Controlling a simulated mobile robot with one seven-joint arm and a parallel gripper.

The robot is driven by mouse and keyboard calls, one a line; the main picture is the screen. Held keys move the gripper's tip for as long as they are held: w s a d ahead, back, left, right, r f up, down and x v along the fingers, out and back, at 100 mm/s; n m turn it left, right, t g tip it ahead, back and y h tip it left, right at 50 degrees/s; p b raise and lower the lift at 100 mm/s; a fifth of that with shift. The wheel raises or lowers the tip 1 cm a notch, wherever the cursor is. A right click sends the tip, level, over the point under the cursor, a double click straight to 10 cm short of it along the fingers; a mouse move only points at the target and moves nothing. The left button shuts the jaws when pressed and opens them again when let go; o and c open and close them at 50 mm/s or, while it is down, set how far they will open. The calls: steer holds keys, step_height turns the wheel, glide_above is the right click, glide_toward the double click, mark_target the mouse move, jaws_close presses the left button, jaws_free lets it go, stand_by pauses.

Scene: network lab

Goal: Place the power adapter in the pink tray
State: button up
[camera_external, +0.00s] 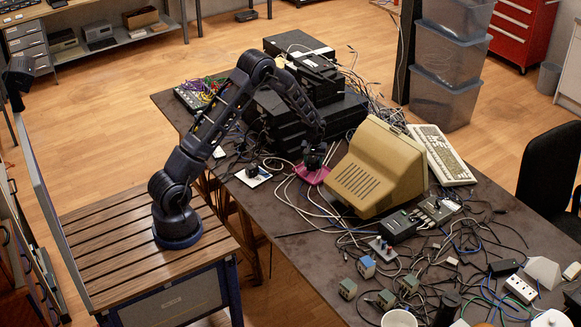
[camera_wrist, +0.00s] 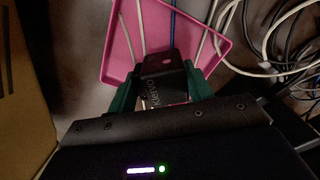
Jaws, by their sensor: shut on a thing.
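My gripper (camera_external: 315,157) is over the pink tray (camera_external: 312,176) on the dark table, left of the beige monitor. In the wrist view, the green fingers of my gripper (camera_wrist: 160,92) are closed on both sides of a black power adapter (camera_wrist: 178,72) with pale lettering. The pink tray (camera_wrist: 118,42) shows behind the adapter, so the adapter overlaps it in the picture. I cannot tell whether the adapter touches the tray floor. White and blue cables cross the tray. In the external view the adapter is mostly lost against my dark gripper.
The beige monitor (camera_external: 377,168) stands close on the right. A stack of black equipment (camera_external: 312,85) is behind. Loose pale cables (camera_wrist: 272,45) lie beside the tray. A white plate with a black item (camera_external: 253,175) sits to the left. The front-right table area is cluttered.

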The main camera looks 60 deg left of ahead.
steer(key=shift+f, duration=1.15)
steer(key=o, duration=1.1)
steer(key=shift+f, duration=0.1)
steer(key=shift+c, duration=0.2)
